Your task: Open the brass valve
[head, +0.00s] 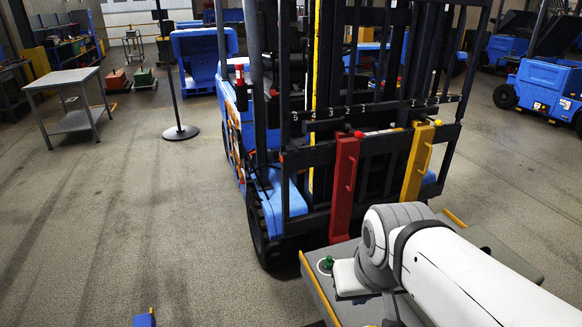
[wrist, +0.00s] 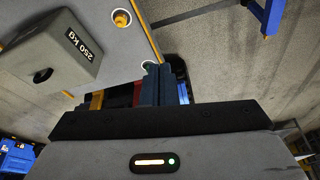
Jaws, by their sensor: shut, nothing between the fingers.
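I cannot make out a brass valve for certain in either view. In the wrist view a small brass-coloured fitting (wrist: 121,18) sits in a pale ring on a grey surface, and I cannot tell if it is a valve. My gripper (wrist: 164,82) shows in the wrist view as blue fingers beyond a dark bar; they are shut together and hold nothing. The fingers are apart from that fitting. In the head view my gripper is not clearly visible.
A forklift (head: 345,110) with a red fork (head: 344,185) and a yellow fork (head: 417,165) stands ahead. A grey block marked 250 kg (wrist: 52,48) is at the wrist view's left. A grey table (head: 62,78) and a post (head: 180,132) stand left. The left floor is mostly clear.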

